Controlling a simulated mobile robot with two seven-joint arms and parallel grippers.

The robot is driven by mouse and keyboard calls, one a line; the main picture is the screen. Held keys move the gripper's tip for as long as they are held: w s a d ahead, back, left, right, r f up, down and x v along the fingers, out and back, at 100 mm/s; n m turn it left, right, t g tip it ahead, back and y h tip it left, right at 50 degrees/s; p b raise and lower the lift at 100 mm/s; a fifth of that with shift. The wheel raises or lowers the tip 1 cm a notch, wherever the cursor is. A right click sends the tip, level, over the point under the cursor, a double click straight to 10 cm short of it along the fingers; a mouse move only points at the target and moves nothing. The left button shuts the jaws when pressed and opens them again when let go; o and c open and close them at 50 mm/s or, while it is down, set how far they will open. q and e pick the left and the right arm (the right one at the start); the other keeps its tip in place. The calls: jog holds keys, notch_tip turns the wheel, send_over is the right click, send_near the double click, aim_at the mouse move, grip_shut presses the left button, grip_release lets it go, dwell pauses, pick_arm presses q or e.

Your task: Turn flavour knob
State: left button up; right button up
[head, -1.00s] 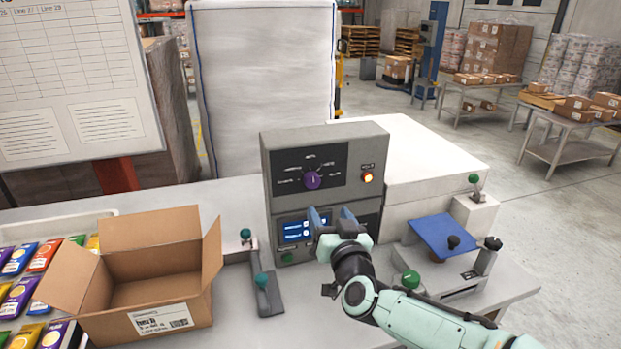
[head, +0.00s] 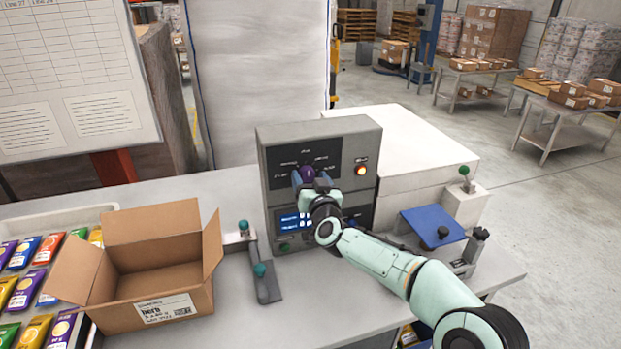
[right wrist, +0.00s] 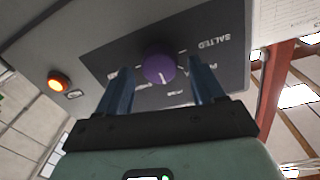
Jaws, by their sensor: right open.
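The purple flavour knob (head: 307,173) sits on the dark upper panel of the grey control box (head: 268,208). In the right wrist view the knob (right wrist: 160,67) shows a white pointer line, with printed labels around it, one reading "SALTED". My right gripper (head: 311,180) is in front of the panel at the knob, partly hiding its lower side in the head view. In the right wrist view its two blue fingers (right wrist: 161,88) are open, one on each side of the knob, with gaps between. Whether the fingertips reach past the knob's face is unclear. My left gripper is not in view.
An orange lit button (head: 361,171) is right of the knob. A blue display (head: 290,222) is below. An open cardboard box (head: 160,270) and a lever unit (head: 264,280) stand to the left. A blue plate (head: 432,224) is at the right.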

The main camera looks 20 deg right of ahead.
jog(key=c, duration=1.1)
jog(key=shift+o, duration=0.2)
